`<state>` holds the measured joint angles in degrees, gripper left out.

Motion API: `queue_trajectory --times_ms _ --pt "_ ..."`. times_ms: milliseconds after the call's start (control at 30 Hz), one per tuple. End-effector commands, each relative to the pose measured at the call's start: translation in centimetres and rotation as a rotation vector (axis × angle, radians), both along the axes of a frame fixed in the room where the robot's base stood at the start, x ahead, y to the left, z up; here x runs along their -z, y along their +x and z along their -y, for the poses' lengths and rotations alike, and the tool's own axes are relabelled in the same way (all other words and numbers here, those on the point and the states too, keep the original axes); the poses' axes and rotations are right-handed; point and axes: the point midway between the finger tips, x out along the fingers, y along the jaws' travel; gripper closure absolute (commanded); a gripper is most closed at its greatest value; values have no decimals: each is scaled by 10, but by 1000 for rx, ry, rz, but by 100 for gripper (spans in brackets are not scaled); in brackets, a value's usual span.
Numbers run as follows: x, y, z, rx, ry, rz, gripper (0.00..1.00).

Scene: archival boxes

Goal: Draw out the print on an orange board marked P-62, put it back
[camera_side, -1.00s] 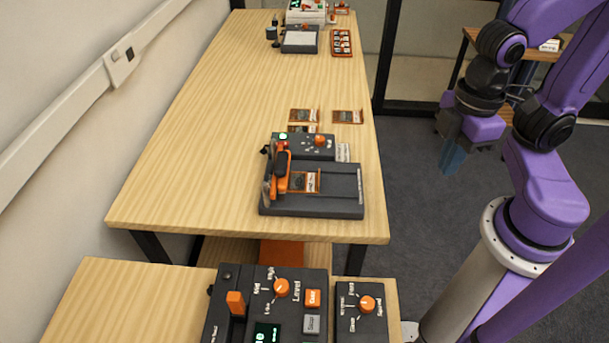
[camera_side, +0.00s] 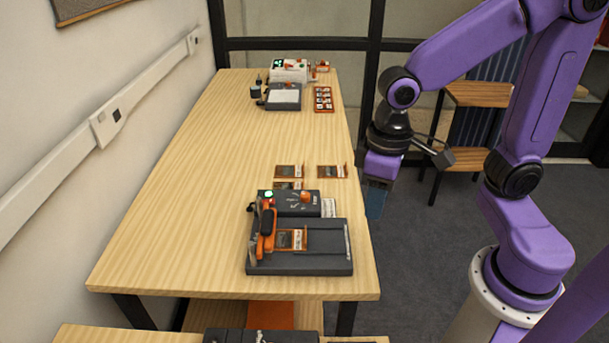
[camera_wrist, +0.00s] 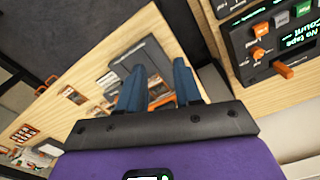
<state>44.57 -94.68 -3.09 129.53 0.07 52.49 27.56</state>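Small prints on orange boards lie on the wooden table: one at the back left (camera_side: 289,171), one at the back right (camera_side: 332,171), and one partly hidden behind the dark device (camera_side: 288,185). Another board with a print (camera_side: 292,240) lies on the dark device's flat bed. Their marks are too small to read, so I cannot tell which is P-62. My gripper (camera_side: 376,200) hangs beside the table's right edge, fingers down, apart from every board. In the wrist view its blue fingers (camera_wrist: 158,75) are spread with nothing between them.
The dark device (camera_side: 320,262) has an orange-handled lever (camera_side: 267,228) and a green light. Farther back are a dark pad (camera_side: 284,97), an orange rack (camera_side: 323,98) and a white machine (camera_side: 289,70). A control panel (camera_wrist: 275,45) stands on the nearer table. The table's middle is clear.

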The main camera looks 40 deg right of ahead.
Motion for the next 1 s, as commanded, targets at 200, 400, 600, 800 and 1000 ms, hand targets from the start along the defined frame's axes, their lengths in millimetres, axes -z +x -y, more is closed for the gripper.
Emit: queue_trajectory --times_ms 200,400,600,800,1000 --pt "8 69 -13 464 -5 -10 66" --pt "20 127 -12 854 -7 -16 66" --pt "30 162 -6 1101 -7 -18 66" --pt "33 172 -4 1179 -6 -18 66" --pt "33 172 -4 1180 -6 -18 66"
